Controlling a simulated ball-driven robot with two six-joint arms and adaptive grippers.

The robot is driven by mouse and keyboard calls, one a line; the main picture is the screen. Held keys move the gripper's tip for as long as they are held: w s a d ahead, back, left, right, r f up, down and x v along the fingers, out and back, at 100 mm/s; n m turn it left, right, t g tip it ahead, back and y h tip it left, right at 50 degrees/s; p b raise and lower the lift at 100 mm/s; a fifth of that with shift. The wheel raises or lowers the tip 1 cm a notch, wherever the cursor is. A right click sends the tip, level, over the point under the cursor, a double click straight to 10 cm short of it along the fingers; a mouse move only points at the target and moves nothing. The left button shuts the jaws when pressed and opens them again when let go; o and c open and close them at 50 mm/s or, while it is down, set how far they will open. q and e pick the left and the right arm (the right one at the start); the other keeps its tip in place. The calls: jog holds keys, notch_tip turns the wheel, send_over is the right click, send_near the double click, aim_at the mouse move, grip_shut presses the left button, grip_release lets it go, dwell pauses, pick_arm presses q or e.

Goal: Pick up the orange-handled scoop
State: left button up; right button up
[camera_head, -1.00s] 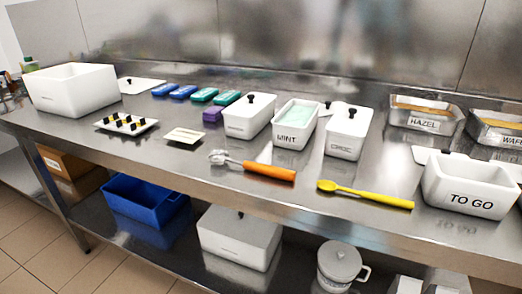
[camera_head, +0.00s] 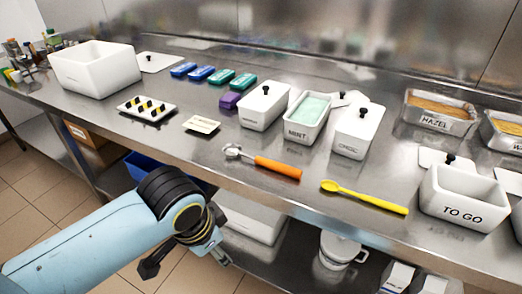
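The orange-handled scoop (camera_head: 277,168) lies on the steel counter near its front edge, with its metal head to the left and its orange handle to the right. Nothing covers it. My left gripper (camera_head: 187,266) is in front of the counter, below and to the left of the scoop and apart from it. Its two fingers are spread, with nothing seen between them. My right gripper is not in view.
A yellow spoon (camera_head: 364,197) lies right of the scoop. Behind stand the MINT tub (camera_head: 297,131) and lidded white tubs. A small card (camera_head: 202,124) lies to the left, and the TO GO tub (camera_head: 462,209) stands right.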

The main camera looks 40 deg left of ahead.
pick_arm(q)
jog(key=w+r+m+p, duration=0.25)
jog(key=w+r, duration=0.25)
jog(key=r, duration=0.4)
notch_tip(320, 180, up, 6)
jog(key=m+g, duration=0.3)
jog(key=m, duration=0.8)
send_over(273, 162)
jog(key=d, duration=0.1)
jog(key=shift+h, duration=0.4)
notch_tip(273, 162, down, 5)
jog(key=shift+s+d+r, duration=0.1)
jog(key=shift+s+d, duration=0.05)
jog(key=f, duration=0.1)
jog(key=a+f, duration=0.1)
jog(key=f, duration=0.3)
jog(key=shift+w+a+f, duration=0.15)
jog(key=shift+w+f, duration=0.05)
jog(key=shift+w, duration=0.05)
jog(key=shift+c, duration=0.5)
grip_shut()
